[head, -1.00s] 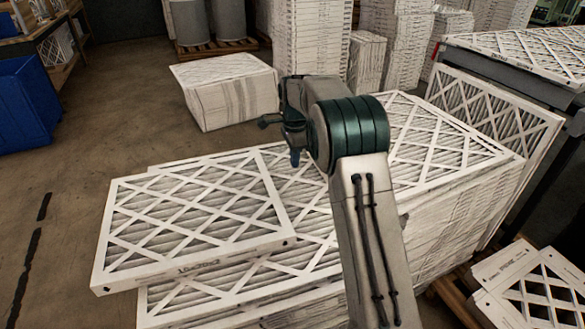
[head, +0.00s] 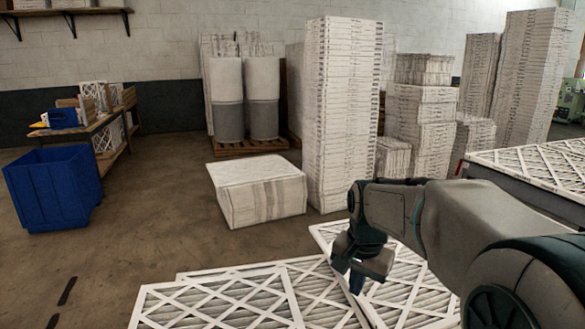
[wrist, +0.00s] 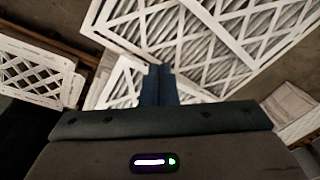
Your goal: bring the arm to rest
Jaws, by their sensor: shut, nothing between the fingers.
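My gripper (head: 356,277) hangs at the end of my bent arm in the lower right of the head view. It points down over the white-framed pleated filters (head: 235,301). In the wrist view the two dark fingers (wrist: 158,86) are together with nothing between them. White-framed filters (wrist: 196,42) lie beyond the fingertips there. The exact gap between the fingertips and the filters cannot be told.
A filter-topped table (head: 530,165) stands at the right. A wrapped white block (head: 262,195) and a tall filter stack (head: 336,110) stand beyond the filters. A blue bin (head: 53,188) is at the left. Open floor (head: 135,225) lies between bin and block.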

